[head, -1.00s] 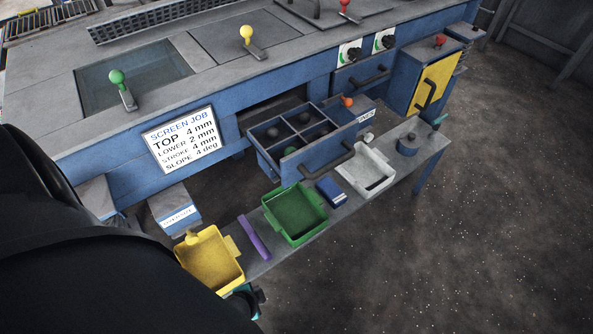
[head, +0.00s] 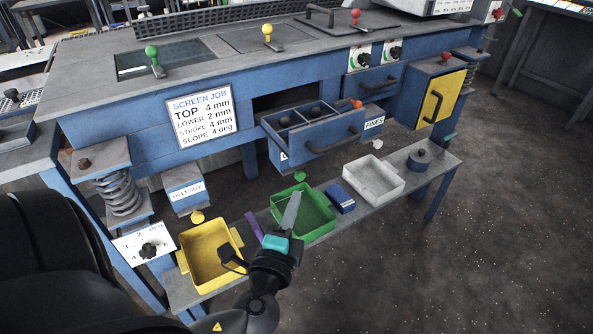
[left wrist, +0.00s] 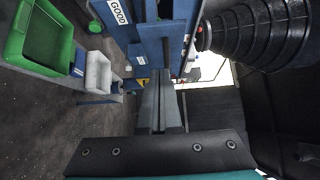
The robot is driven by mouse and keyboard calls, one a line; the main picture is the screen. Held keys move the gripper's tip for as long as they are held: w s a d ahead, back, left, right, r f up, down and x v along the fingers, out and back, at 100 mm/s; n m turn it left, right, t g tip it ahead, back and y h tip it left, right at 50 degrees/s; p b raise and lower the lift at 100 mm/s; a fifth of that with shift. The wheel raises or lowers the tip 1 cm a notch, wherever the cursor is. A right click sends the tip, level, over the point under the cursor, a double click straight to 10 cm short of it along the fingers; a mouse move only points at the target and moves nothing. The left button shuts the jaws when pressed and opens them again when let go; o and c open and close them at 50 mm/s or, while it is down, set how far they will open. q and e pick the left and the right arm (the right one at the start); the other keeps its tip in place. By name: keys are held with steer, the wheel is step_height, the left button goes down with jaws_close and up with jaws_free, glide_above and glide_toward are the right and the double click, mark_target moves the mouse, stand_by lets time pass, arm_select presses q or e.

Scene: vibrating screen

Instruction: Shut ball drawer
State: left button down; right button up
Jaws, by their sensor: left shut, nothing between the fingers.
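The ball drawer (head: 329,146) stands pulled out of the blue machine front, with a dark handle on its face. Dark balls sit in its divided compartments; the near ones are partly hidden by the front. My left gripper (head: 291,211) is shut and empty, in front of and below the drawer, and overlaps the green tray in the head view. The closed fingers (left wrist: 160,112) also show in the left wrist view, pointing towards blue machine parts. I see no contact with the drawer. My right gripper is not in view.
A bench below holds a yellow tray (head: 211,257), a green tray (head: 318,226), a blue box (head: 341,199) and a white tray (head: 374,181). A closed drawer (head: 378,82) and a yellow-doored cabinet (head: 440,98) are to the right. Open floor lies in front.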

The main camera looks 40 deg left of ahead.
arm_select(q)
glide_toward(299, 152)
steer(key=w+d, duration=0.2)
steer(key=w, duration=0.2)
steer(key=shift+w+a+b, duration=0.2)
steer(key=shift+w+a, duration=0.05)
steer(key=shift+a, duration=0.45)
steer(key=shift+w+a+b, duration=0.2)
steer(key=shift+w+a, duration=0.1)
steer(key=shift+a, duration=0.4)
steer(key=shift+w+a+b, duration=0.2)
steer(key=shift+w+a, duration=0.05)
steer(key=shift+a, duration=0.45)
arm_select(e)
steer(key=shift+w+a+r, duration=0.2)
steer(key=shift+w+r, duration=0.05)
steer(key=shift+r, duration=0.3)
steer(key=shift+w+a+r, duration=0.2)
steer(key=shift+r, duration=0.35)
arm_select(q)
steer(key=shift+a, duration=0.1)
